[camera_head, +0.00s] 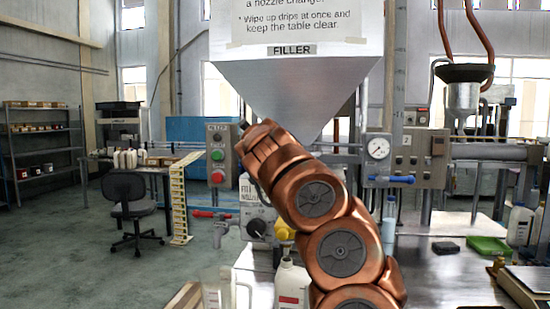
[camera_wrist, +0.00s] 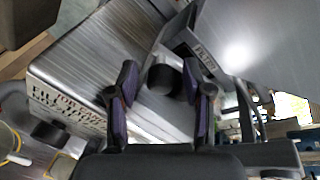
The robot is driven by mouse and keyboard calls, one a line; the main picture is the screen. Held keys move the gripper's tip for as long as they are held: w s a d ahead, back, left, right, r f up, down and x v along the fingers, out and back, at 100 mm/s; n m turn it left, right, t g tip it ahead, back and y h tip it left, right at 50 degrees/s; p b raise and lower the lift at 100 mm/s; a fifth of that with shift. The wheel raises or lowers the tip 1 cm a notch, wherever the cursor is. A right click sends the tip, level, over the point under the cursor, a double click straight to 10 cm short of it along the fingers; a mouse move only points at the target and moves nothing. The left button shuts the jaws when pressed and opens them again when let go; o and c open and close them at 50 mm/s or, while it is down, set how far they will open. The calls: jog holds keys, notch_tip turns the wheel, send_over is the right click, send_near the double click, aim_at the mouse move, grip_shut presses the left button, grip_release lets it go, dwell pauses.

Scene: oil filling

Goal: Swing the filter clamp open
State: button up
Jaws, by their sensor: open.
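In the wrist view my gripper (camera_wrist: 160,80) is open, with its two purple-padded fingers apart. A dark round knob-like part (camera_wrist: 164,79) shows between the fingertips, in front of a brushed metal surface. I cannot tell whether the fingers touch it. A dark bracket with a small label (camera_wrist: 203,58), partly readable as FILTER, is just beyond the right fingertip. I cannot clearly tell which part is the filter clamp, or whether it is open. In the head view my copper-coloured arm covers this spot, and my gripper is hidden.
The filler hopper (camera_head: 300,90) hangs over the bench. A gauge panel (camera_head: 405,160) with a blue-handled valve stands to the right, and a red-handled valve (camera_head: 215,215) to the left.

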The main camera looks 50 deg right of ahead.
jog(key=v, duration=1.2)
jog(key=shift+f, duration=0.1)
jog(key=s+d+r+n+g+h+p, duration=0.2)
jog(key=s+d+n+h+p, duration=0.1)
jog(key=d+n+h, duration=0.45)
jog(key=w+a+f+n+t+y+p, duration=0.15)
jog(key=f+n+t, duration=0.25)
jog(key=n, duration=0.5)
jog(key=w+a+f+n+t+y+p, duration=0.1)
jog(key=w+a+f+n+t+p, duration=0.2)
jog(key=n, duration=0.6)
jog(key=shift+t, duration=0.5)
jog(key=shift+d+f+p+x, duration=0.1)
jog(key=shift+f+p+x, duration=0.15)
jog(key=shift+x, duration=1.1)
jog(key=shift+d+f+p+x, duration=0.15)
jog(key=shift+f+p+x, duration=0.1)
jog(key=shift+x, duration=1.15)
jog(key=shift+d+f+p+x, duration=0.15)
jog(key=shift+p+x, duration=0.1)
jog(key=shift+x, duration=1.1)
grip_shut()
